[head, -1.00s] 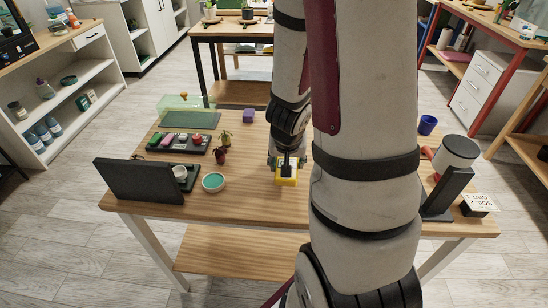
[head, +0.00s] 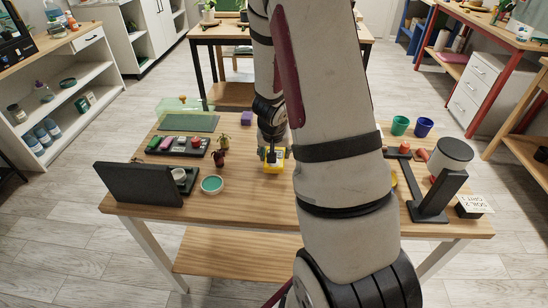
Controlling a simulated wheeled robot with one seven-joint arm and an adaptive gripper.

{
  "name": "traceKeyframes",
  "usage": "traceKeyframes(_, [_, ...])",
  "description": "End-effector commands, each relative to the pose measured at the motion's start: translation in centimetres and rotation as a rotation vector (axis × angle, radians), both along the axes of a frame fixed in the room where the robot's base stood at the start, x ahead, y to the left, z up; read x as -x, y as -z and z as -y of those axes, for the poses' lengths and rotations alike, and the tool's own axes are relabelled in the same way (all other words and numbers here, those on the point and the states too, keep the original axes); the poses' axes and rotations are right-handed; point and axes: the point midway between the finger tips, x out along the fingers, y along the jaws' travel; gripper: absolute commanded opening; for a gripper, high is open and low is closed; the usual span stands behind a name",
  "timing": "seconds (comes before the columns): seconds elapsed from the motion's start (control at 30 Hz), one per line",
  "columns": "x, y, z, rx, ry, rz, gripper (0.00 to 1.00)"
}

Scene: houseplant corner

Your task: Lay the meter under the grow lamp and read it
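A small yellow block, which I take to be the meter (head: 273,167), is at the tips of my gripper (head: 272,155) near the middle of the table. The fingers appear closed on it. The arm above hides part of the grip, and I cannot tell whether the meter touches the table. The meter's display cannot be read. What looks like the grow lamp (head: 452,156), a pale cylindrical head by a black stand (head: 437,200), is at the right of the table. My gripper and the meter are well left of it.
My arm hides the right-centre.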

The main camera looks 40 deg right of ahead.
Motion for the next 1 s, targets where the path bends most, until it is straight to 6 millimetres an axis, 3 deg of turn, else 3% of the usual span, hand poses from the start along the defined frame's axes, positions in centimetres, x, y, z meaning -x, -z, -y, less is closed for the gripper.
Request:
traceKeyframes(0.2, [0.0,1.7,0.0,-0.001,0.003,0.0,0.19])
traceKeyframes(0.67, [0.0,2.0,0.0,0.0,0.0,0.0,0.19])
traceKeyframes(0.7, [0.0,1.9,0.0,0.0,-0.001,0.0,0.58])
traceKeyframes(0.77, [0.0,1.9,0.0,0.0,0.0,0.0,0.71])
traceKeyframes(1.0, [0.0,1.9,0.0,0.0,0.0,0.0,0.71])
